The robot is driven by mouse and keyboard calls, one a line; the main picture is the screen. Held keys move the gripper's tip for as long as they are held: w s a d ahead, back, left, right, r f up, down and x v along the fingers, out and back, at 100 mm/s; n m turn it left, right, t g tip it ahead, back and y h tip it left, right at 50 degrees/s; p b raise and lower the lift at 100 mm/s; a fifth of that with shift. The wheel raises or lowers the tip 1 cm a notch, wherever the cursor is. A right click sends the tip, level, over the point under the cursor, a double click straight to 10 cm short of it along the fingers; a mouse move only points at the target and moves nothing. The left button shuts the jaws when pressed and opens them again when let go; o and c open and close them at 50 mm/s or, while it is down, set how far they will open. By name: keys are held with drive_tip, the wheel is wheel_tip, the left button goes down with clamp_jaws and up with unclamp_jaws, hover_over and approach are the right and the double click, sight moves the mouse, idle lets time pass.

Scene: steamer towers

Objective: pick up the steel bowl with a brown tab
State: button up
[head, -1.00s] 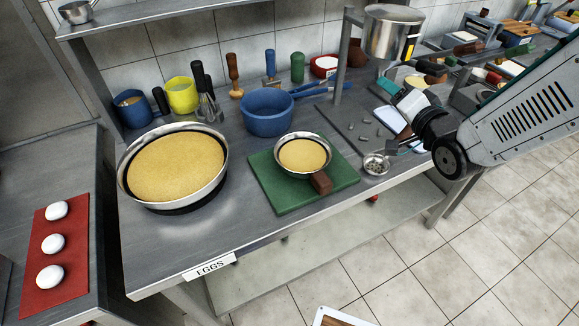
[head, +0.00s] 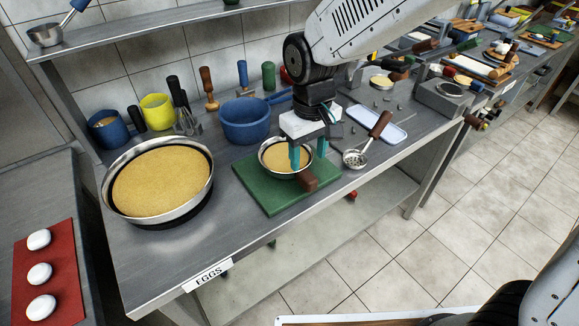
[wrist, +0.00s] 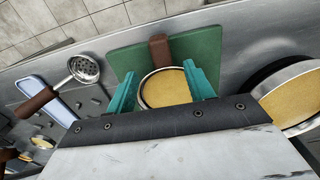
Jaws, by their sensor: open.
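The small steel bowl (head: 272,158), filled with something yellow, stands upright on a green board (head: 263,195). Its brown tab (head: 307,182) points toward the front edge of the counter. My gripper (head: 307,160) is over the bowl with its teal fingers apart and pointing down. In the wrist view the bowl (wrist: 165,90) shows between the two open fingers of my gripper (wrist: 160,78), with the brown tab (wrist: 159,49) at its far side. The fingers hide part of the rim. I cannot tell whether either finger touches the bowl.
A large steel pan (head: 160,182) with yellow filling stands to the left. A blue pot (head: 244,121) is just behind the board. A strainer with a brown handle (head: 355,158) lies to the right, near a pale blue tray (head: 380,125). The counter front with the EGGS label is clear.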

sight(307, 173)
wheel_tip(307, 173, down, 8)
drive_tip(key=shift+r, duration=0.2)
clamp_jaws()
